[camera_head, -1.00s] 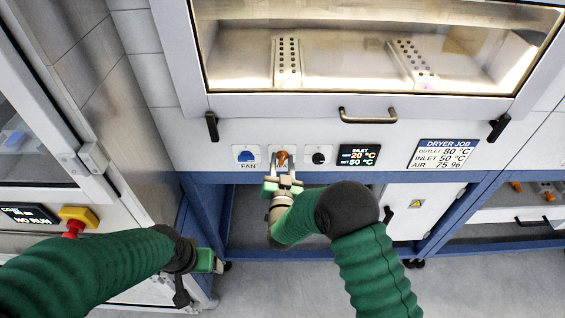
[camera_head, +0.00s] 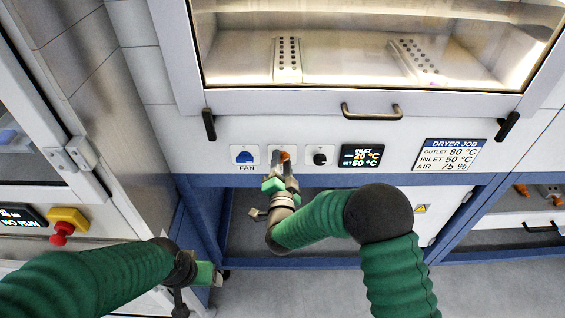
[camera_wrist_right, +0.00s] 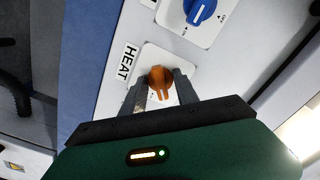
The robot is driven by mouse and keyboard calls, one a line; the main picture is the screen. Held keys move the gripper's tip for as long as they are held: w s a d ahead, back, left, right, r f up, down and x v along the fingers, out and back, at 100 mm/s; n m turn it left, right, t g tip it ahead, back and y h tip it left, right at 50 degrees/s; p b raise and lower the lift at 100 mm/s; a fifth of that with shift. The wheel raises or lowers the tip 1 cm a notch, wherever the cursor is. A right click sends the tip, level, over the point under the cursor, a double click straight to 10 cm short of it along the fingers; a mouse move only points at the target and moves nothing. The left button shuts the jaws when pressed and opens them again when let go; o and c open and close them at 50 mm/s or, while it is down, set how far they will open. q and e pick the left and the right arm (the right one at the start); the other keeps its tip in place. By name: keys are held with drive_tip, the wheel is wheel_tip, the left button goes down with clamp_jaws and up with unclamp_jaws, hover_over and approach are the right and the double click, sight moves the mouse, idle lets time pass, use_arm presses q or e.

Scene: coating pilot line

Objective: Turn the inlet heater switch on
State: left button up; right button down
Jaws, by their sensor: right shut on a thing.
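The inlet heater switch is an orange knob (camera_head: 285,155) on a white plate, between the blue fan knob and a black knob. In the right wrist view the orange knob (camera_wrist_right: 160,80) sits beside the label HEAT. My right gripper (camera_head: 284,168) is at the knob, and in its wrist view the fingers (camera_wrist_right: 160,90) are on either side of it, shut on it. The gripper partly covers the plate and its label in the head view. My left gripper (camera_head: 214,275) hangs low at the left, far from the switch; its jaws are not clear.
The blue fan knob (camera_head: 244,157) is left of the switch. The black knob (camera_head: 319,159) and inlet display (camera_head: 362,158), reading 20 °C and 50 °C, are right. The oven door handle (camera_head: 371,112) is above. A red stop button (camera_head: 62,232) is at far left.

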drive_tip(key=m+b, duration=0.4)
drive_tip(key=m, duration=0.2)
drive_tip(key=shift+f+m+b, duration=0.15)
drive_tip(key=shift+m+b, duration=0.15)
drive_tip(key=shift+m, duration=0.1)
drive_tip(key=c, duration=1.4)
unclamp_jaws()
drive_tip(key=shift+m, duration=0.3)
drive_tip(key=o, duration=0.6)
drive_tip(key=shift+r, duration=0.25)
drive_tip(key=shift+c, duration=0.2)
drive_tip(key=shift+s, duration=0.1)
drive_tip(key=s, duration=0.5)
drive_tip(key=shift+s, duration=0.4)
